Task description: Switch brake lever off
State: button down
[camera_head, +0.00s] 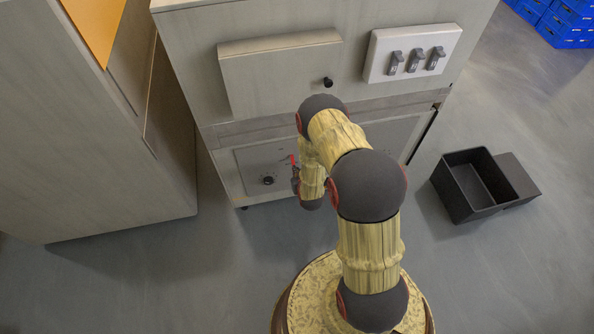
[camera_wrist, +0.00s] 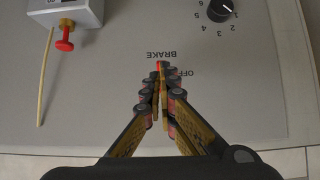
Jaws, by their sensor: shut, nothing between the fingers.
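The brake lever (camera_head: 293,160) shows as a thin red piece on the lower panel in the head view, just left of my arm. In the wrist view a small red bit of it (camera_wrist: 159,65) shows at my fingertips, and the rest is hidden behind them. My gripper (camera_wrist: 162,78) is shut and empty, its tips at the lever; I cannot tell whether they touch it. The upside-down labels BRAKE and OFF are printed beside the tips, OFF to the right. In the head view my arm largely hides the gripper.
A black numbered dial (camera_wrist: 220,9) sits on the panel (camera_wrist: 110,100). A grey box (camera_wrist: 72,12) with a red knob (camera_wrist: 65,40) and a thin pale rod (camera_wrist: 45,80) is at left. A switch box (camera_head: 412,53) is above; a black bin (camera_head: 470,185) stands at right.

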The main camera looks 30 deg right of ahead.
jog(key=shift+r, duration=0.15)
jog(key=shift+r+p, duration=0.55)
jog(key=shift+r, duration=0.1)
jog(key=shift+r, duration=0.1)
